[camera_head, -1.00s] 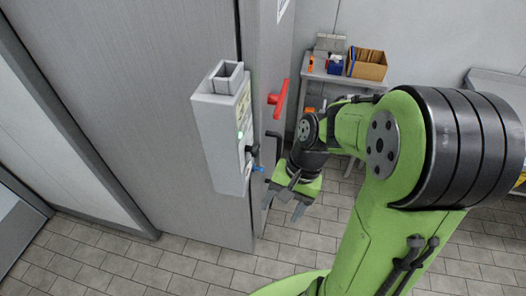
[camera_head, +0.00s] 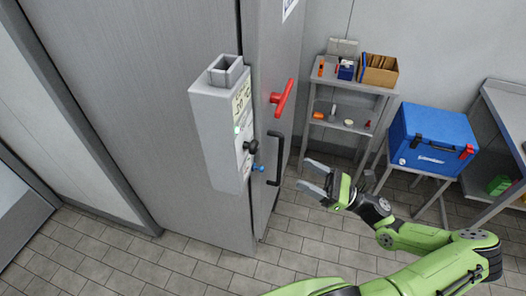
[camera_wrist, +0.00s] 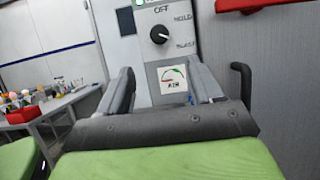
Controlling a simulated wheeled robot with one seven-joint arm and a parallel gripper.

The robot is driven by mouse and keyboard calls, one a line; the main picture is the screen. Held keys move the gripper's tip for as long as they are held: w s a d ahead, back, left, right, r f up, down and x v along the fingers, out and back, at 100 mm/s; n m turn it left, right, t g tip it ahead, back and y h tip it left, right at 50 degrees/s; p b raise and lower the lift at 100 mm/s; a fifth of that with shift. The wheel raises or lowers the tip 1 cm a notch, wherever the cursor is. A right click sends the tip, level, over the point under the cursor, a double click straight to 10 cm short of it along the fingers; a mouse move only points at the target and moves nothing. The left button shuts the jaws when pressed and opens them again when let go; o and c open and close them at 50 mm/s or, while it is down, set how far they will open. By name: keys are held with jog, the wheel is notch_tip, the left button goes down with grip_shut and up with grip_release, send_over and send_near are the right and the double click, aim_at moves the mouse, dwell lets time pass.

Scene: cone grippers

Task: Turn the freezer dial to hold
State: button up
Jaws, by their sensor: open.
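The freezer's grey control box (camera_head: 213,130) is mounted on the freezer front (camera_head: 150,110). Its black dial (camera_head: 250,147) sits on the side facing my gripper, above a small blue knob (camera_head: 258,168). My gripper (camera_head: 313,176) is open and empty, to the right of the box and apart from the dial.
A red handle (camera_head: 281,98) and a black door handle (camera_head: 275,158) stick out between the box and my gripper's side. A shelf (camera_head: 345,125) with boxes and a blue cooler (camera_head: 432,140) stand behind. Open floor lies below.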

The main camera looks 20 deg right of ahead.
aim_at(250, 146)
jog(key=p+x, duration=0.1)
jog(key=x, duration=1.2)
jog(key=shift+a, duration=0.2)
jog(key=shift+c, duration=0.4)
jog(key=c, duration=1)
